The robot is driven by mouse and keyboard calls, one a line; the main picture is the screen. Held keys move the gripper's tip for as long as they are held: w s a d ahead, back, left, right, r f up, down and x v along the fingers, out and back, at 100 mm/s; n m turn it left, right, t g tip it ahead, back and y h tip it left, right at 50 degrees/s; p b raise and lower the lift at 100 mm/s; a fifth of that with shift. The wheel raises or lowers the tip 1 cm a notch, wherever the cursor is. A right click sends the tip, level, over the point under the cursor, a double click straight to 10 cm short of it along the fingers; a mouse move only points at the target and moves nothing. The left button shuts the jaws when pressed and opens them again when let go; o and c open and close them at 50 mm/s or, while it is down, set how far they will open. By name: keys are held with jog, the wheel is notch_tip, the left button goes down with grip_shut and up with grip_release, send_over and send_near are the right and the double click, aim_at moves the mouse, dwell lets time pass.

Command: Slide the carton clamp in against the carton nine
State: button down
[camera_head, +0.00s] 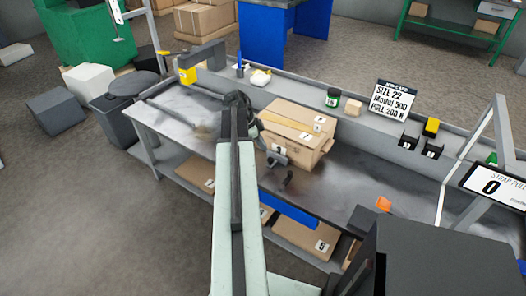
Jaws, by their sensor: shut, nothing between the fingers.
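A brown carton (291,128) with a tape strip and small white number labels sits on the grey metal bench; I cannot read the numbers surely. A dark piece (274,157), seemingly the carton clamp, stands at the carton's near left side. I cannot tell whether the clamp touches the carton. My arm reaches up the middle of the view, and my gripper (255,128) is a small dark shape by the carton's left edge, shut and empty, partly hidden by my arm.
The bench (345,190) is clear to the carton's right. A green-labelled jar (333,97), a small box (353,107) and a sign (393,101) stand along its back ledge. Cartons (306,238) lie on the lower shelf.

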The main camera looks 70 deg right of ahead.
aim_at(274, 161)
jog(key=w+a+r+m+h, duration=0.2)
jog(key=w+a+m, duration=0.15)
jog(key=a, duration=0.65)
jog(key=shift+m+g, duration=0.25)
jog(key=shift+g, duration=0.15)
jog(key=b+x, duration=0.8)
jog(key=x, duration=0.2)
jog(key=shift+s+d+b, duration=0.1)
jog(key=shift+s+b, duration=0.15)
jog(key=shift+b, duration=0.1)
jog(key=d, duration=0.3)
jog(key=shift+s+d+f, duration=0.25)
jog(key=shift+s, duration=0.05)
jog(key=shift+s+d, duration=0.1)
jog(key=shift+d, duration=0.3)
